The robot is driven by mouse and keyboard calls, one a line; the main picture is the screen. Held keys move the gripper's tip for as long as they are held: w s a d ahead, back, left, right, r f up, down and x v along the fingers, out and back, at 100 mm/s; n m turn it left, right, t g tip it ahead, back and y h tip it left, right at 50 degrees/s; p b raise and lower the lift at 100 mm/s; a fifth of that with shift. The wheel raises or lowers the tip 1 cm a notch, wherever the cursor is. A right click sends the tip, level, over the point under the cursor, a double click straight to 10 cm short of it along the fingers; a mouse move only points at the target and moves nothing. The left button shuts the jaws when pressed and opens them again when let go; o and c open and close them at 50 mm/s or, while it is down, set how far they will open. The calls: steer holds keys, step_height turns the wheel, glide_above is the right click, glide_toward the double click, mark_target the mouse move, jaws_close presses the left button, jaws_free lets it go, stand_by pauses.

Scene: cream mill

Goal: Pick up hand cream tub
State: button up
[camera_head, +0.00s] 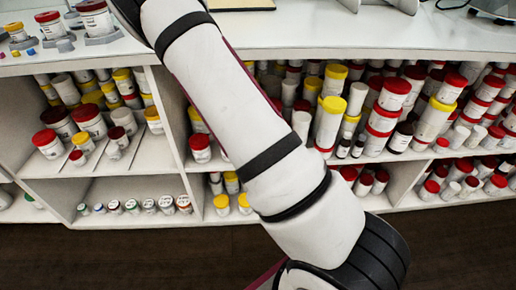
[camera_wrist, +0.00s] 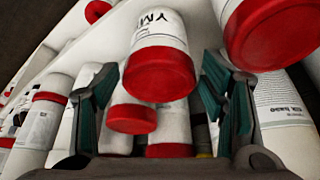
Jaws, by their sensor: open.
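In the wrist view a white tub with a red lid (camera_wrist: 160,72) and dark lettering stands between the fingers of my gripper (camera_wrist: 157,84). The gripper is open, with teal pads to either side of this tub, and I see no clear contact. Its lid faces the camera. Which of the many similar tubs is the hand cream tub I cannot tell for sure. In the head view my gripper is out of the frame; my arm crosses the middle and hides part of the shelves.
More red-lidded tubs crowd the gripper: one at the upper right (camera_wrist: 285,30), one behind (camera_wrist: 132,118). In the head view, packed shelves (camera_head: 420,212) of white tubs with red or yellow lids run below a white counter (camera_head: 330,38). Dark floor (camera_head: 120,258) is clear.

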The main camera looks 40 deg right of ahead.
steer(key=b+x, duration=0.2)
steer(key=x, duration=0.3)
steer(key=shift+f, duration=0.2)
steer(key=shift+r, duration=0.1)
steer(key=shift+d, duration=0.1)
steer(key=c, duration=1)
